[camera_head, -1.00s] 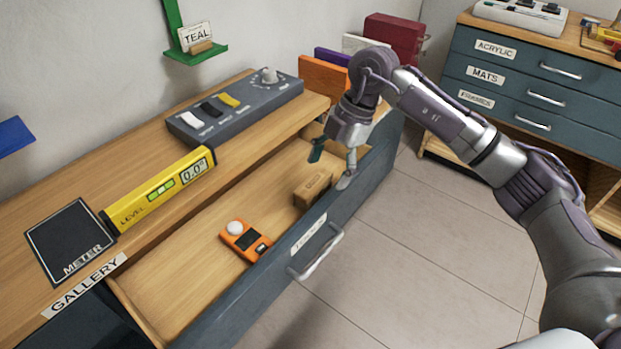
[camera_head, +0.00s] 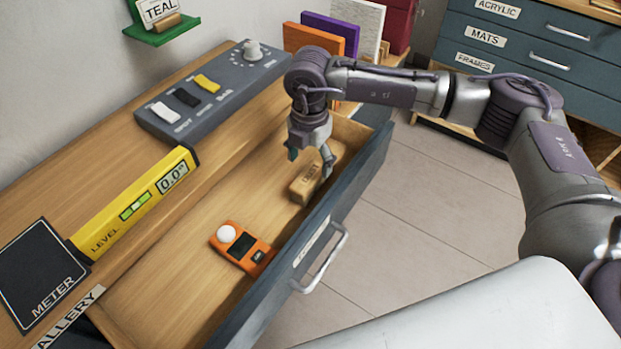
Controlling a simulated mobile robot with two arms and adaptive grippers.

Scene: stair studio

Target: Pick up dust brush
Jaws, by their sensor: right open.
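A small tan wooden block (camera_head: 303,188) with dark lettering lies in the open drawer (camera_head: 160,290), near its front wall. It may be the dust brush, but I cannot make out bristles. My right gripper (camera_head: 311,163) points down over the drawer just above and behind the block. Its fingers are apart, one with a dark teal tip, the other beside the block's upper end. It holds nothing, and I cannot tell whether it touches the block. My left gripper is out of view.
An orange light meter (camera_head: 242,247) with a white dome lies nearer in the drawer. The drawer's front wall and handle (camera_head: 325,262) border it. A switch panel (camera_head: 215,92), a yellow level (camera_head: 135,203) and a black METER pad (camera_head: 42,272) are on the counter.

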